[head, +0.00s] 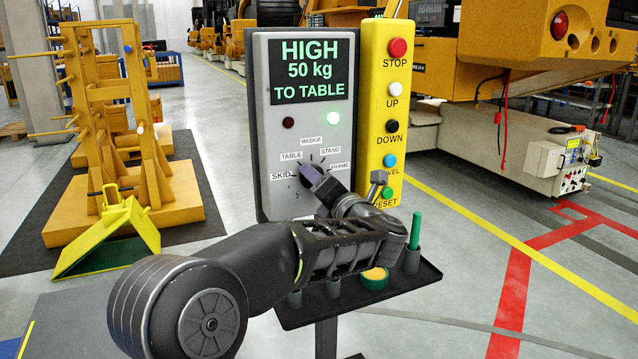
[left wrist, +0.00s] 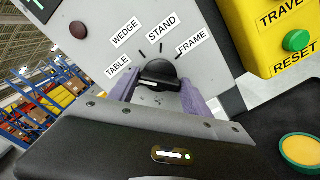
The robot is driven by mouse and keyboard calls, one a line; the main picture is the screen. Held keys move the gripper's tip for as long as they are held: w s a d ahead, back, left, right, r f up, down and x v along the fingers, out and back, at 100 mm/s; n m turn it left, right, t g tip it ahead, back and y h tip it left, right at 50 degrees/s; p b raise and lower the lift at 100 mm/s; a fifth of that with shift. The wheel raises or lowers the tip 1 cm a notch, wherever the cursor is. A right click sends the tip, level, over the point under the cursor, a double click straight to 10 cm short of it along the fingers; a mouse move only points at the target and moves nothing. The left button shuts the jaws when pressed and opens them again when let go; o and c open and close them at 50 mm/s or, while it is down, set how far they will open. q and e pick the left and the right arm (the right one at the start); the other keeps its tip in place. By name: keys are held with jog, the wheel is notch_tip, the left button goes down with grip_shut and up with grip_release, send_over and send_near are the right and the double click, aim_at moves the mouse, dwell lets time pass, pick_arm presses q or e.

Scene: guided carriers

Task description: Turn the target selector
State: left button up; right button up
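The target selector is a black knob (left wrist: 159,73) on a grey panel (head: 275,130). Labels SKID, TABLE, WEDGE, STAND and FRAME fan around it. My left gripper (left wrist: 158,96) is at the knob, with one purple finger on each side of it. The fingers stand apart; firm contact cannot be made out. In the head view the gripper and wrist hide most of the knob, and its pointer direction is unclear. The display (head: 311,70) reads HIGH 50 kg TO TABLE. My right gripper is not in view.
A yellow button strip (head: 394,110) adjoins the panel on the right; its RESET button (head: 388,193) is close to my wrist. A black tray (head: 420,281) below holds a green peg (head: 415,231) and a yellow-topped green disc (head: 374,277). Open floor lies right of the stand.

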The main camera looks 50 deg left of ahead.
pick_arm(q)
jog(key=o, duration=0.4)
jog(key=v, duration=0.7)
jog(key=shift+s+d, duration=0.15)
jog(key=shift+d, duration=0.25)
dwell(0.3)
